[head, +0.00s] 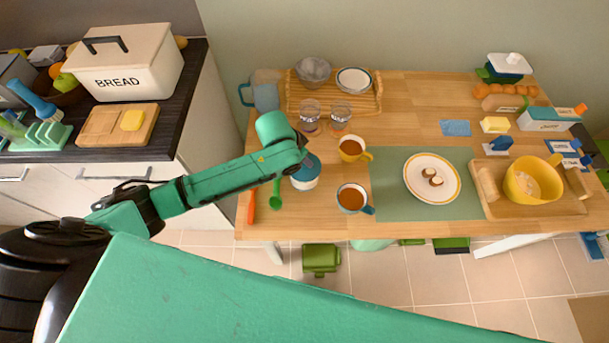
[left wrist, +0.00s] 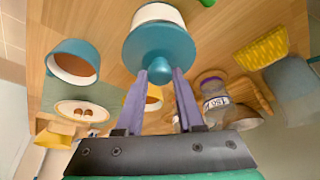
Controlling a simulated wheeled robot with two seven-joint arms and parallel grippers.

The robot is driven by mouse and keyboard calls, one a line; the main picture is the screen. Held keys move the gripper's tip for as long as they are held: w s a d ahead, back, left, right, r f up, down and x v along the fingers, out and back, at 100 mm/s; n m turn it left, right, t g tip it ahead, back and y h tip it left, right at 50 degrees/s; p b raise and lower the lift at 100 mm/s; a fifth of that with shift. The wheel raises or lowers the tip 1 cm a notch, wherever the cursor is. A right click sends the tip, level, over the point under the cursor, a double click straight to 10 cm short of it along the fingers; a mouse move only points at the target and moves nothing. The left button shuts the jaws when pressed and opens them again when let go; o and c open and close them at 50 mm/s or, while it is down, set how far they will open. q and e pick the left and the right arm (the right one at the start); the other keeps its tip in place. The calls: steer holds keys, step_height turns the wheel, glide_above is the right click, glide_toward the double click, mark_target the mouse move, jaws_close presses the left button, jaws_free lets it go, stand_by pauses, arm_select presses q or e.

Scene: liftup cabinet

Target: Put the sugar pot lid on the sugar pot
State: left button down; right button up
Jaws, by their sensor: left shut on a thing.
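The sugar pot (head: 304,182) is a white pot with blue at its base, near the left end of the wooden table. Its teal-blue lid (head: 312,163) is at the pot's top, partly hidden by my left gripper (head: 303,152). In the left wrist view the lid (left wrist: 160,44) lies against the white pot (left wrist: 157,13), lined up with it. Whether a small gap is left between them I cannot tell. My left gripper (left wrist: 161,75) has its two fingertips closed on the lid's round knob. My right gripper is not in view.
Close by are a yellow cup (head: 352,149), a blue cup (head: 352,198), glasses (head: 310,115), a green spoon (head: 276,192) and an orange-handled utensil (head: 251,206). A tray with bowls (head: 364,103) stands behind. A plate (head: 432,178) on a green mat (head: 390,206) is to the right.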

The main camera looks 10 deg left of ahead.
arm_select(q)
steer(key=shift+f, duration=0.25)
steer(key=shift+f+b, duration=0.3)
steer(key=shift+f, duration=0.45)
stand_by(0.3)
steer(key=shift+c, duration=2.2)
jaws_free()
step_height(320, 180, up, 6)
steer(key=p, duration=0.7)
steer(key=shift+r+p, duration=0.15)
steer(key=shift+p, duration=0.15)
steer(key=shift+f, duration=0.2)
